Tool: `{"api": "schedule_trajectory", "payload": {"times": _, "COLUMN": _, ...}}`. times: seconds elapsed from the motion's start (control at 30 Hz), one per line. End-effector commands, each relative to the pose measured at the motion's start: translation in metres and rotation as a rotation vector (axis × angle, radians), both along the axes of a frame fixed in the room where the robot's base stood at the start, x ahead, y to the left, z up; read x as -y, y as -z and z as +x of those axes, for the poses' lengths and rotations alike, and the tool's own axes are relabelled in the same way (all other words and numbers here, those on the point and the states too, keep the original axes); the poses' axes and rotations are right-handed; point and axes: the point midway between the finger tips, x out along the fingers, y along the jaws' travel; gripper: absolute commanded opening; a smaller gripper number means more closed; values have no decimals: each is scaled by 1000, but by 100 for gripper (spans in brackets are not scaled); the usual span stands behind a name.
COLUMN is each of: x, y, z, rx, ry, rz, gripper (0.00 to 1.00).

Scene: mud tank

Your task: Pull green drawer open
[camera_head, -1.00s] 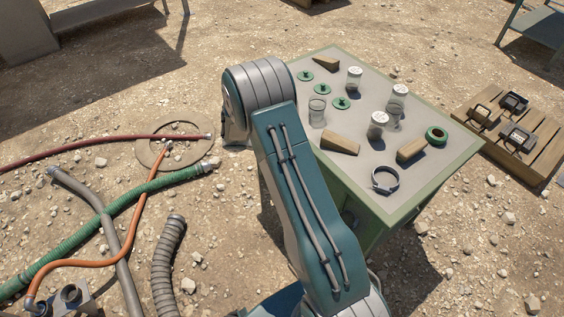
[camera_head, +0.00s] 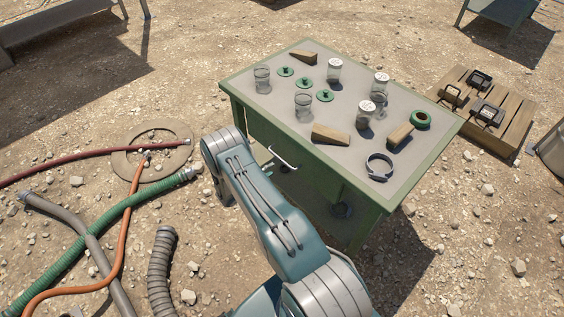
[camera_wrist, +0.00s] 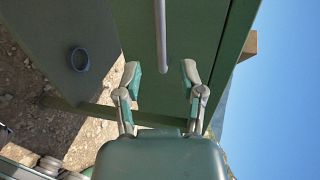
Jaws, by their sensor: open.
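The green drawer front (camera_head: 258,128) is on the near-left side of the green table, under its top. Its pale bar handle (camera_head: 283,159) shows just beyond my arm. In the wrist view the drawer front (camera_wrist: 138,35) fills the upper middle, and the handle (camera_wrist: 161,38) runs upright in the picture. My gripper (camera_wrist: 161,77) is open and empty. Its fingertips lie to either side of the handle's lower end in the picture. I cannot tell how far the handle is from them in depth. My gripper is hidden behind my arm in the head view.
The grey tabletop (camera_head: 255,100) holds several jars, green lids, wooden wedges, a ring clamp (camera_head: 379,167) and green tape (camera_head: 421,120). A blue ring-shaped item (camera_wrist: 80,60) sits below. Hoses (camera_head: 75,255) lie on the stony ground at left. A pallet (camera_head: 505,125) stands at right.

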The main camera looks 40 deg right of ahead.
Motion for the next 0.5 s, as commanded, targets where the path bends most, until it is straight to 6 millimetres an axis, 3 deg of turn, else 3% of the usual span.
{"api": "schedule_trajectory", "payload": {"times": 0.3, "x": 57, "y": 12, "z": 4, "rx": 2, "ry": 5, "rz": 1, "gripper": 51}}
{"api": "schedule_trajectory", "payload": {"times": 0.5, "x": 74, "y": 15, "z": 6, "rx": 2, "ry": 1, "rz": 1, "gripper": 51}}
